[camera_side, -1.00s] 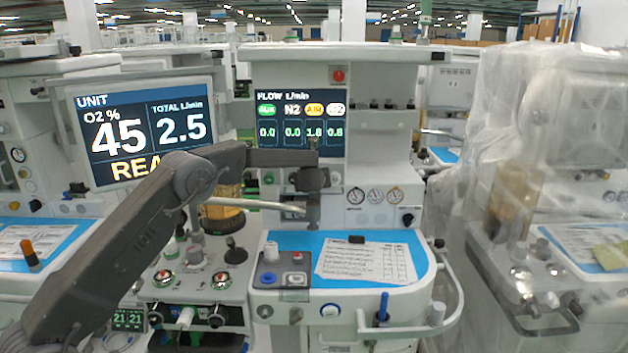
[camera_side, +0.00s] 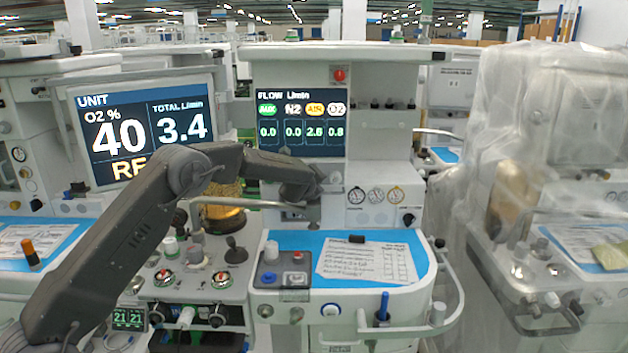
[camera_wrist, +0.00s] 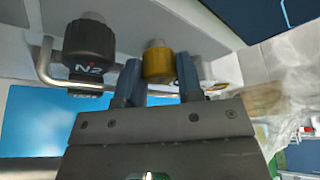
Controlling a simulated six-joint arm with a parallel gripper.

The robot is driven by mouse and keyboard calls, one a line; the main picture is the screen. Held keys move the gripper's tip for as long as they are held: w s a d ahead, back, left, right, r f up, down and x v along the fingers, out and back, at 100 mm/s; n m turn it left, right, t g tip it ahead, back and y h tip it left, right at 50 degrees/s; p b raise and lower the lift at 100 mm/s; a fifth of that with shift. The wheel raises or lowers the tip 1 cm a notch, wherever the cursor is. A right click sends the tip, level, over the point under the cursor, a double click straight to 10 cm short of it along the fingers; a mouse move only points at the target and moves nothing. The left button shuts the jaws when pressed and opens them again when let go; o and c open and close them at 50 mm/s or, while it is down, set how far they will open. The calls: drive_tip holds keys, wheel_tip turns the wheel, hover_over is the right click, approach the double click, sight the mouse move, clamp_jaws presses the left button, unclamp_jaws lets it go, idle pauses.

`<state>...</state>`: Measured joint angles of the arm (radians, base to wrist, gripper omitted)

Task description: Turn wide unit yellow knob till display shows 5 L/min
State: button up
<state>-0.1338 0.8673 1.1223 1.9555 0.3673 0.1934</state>
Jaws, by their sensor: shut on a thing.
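The yellow knob (camera_wrist: 158,64) sits between the two blue fingers of my gripper (camera_wrist: 158,80) in the wrist view, and the gripper is shut on it. In the side view my gripper (camera_side: 318,185) is at the front of the wide unit, below its flow display (camera_side: 302,117), and hides the knob. The flow display reads 0.0 under AUX, 0.0 under N2, about 2.6 under yellow AIR and 0.8 under O2. The left screen (camera_side: 142,132) reads O2 40 percent and total 3.4 L/min.
A black N2 knob (camera_wrist: 90,46) is close left of my fingers, and another yellow knob or disc (camera_wrist: 228,70) shows to the right. A metal rail (camera_wrist: 50,66) runs by the knobs. The blue worktop (camera_side: 290,240) with a paper lies below.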

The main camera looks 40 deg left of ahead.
drive_tip(key=shift+n+t, duration=0.3)
drive_tip(key=shift+n, duration=0.1)
idle(0.3)
drive_tip(key=o, duration=0.6)
drive_tip(key=shift+o, duration=0.2)
drive_tip(key=v, duration=1.4)
drive_tip(key=shift+a, duration=0.15)
